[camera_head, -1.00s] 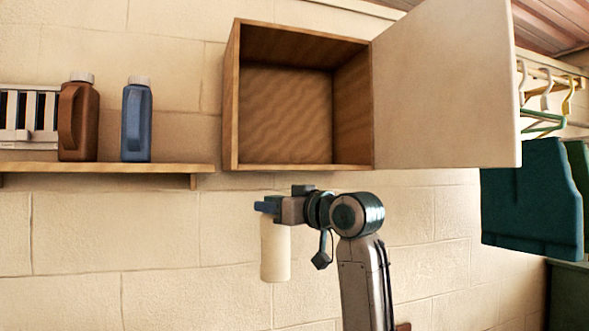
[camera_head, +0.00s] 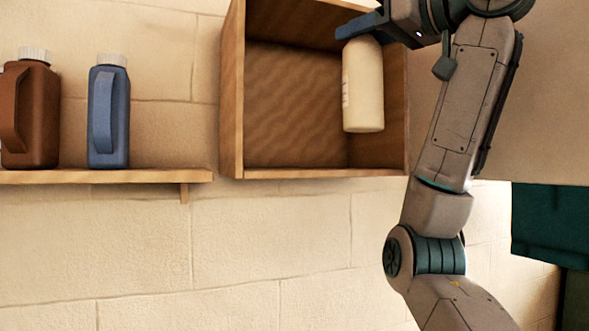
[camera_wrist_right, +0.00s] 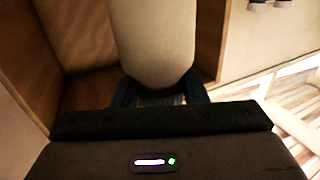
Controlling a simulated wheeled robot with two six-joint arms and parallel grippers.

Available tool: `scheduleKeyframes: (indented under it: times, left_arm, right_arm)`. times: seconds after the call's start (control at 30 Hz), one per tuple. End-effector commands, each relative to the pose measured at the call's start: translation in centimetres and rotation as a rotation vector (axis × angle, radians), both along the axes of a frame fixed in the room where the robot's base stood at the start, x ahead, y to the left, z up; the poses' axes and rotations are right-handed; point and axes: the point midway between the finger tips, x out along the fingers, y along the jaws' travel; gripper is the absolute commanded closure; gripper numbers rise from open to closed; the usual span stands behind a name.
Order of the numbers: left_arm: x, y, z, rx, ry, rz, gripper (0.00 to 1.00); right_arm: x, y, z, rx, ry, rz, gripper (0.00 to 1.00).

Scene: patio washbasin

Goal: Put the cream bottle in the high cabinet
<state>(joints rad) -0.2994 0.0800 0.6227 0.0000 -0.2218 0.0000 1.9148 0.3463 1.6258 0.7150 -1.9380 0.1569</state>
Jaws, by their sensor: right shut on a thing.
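The cream bottle (camera_head: 363,88) hangs upright from my right gripper (camera_head: 362,27) in the head view, in front of or inside the right part of the open high cabinet (camera_head: 232,110). Its base shows above the cabinet's floor board. I cannot tell how deep in it is. My right gripper is shut on the top of the bottle. In the right wrist view the bottle (camera_wrist_right: 153,42) fills the top middle, between the fingers, with the cabinet's wooden wall (camera_wrist_right: 22,55) at left. My left gripper is not in view.
A shelf (camera_head: 100,177) left of the cabinet holds a brown bottle (camera_head: 32,115) and a blue bottle (camera_head: 108,115). The cabinet looks empty apart from the cream bottle. A teal cloth-like item (camera_head: 550,225) hangs at lower right.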

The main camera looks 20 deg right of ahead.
Motion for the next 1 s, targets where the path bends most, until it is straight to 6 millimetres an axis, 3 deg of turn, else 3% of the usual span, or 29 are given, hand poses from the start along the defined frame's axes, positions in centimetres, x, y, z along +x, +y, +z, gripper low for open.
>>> scheduleKeyframes:
  times: [0.07,0.17,0.8,0.9,1.0]
  left_arm:
    - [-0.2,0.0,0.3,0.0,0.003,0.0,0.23]
    - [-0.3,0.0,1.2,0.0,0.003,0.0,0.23]
    - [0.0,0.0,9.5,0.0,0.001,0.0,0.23]
    - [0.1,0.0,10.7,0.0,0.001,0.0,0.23]
    - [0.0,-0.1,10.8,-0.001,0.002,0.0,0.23]
  right_arm:
    - [-0.3,-0.2,0.6,0.0,-0.003,-0.002,1.0]
    - [0.9,-0.3,0.9,0.0,0.001,-0.002,1.0]
    - [17.0,-1.2,0.9,0.001,0.001,-0.001,1.0]
    - [19.1,-1.3,0.9,0.0,0.002,-0.001,1.0]
    - [19.0,-1.4,-0.9,-0.002,-0.003,-0.004,1.0]
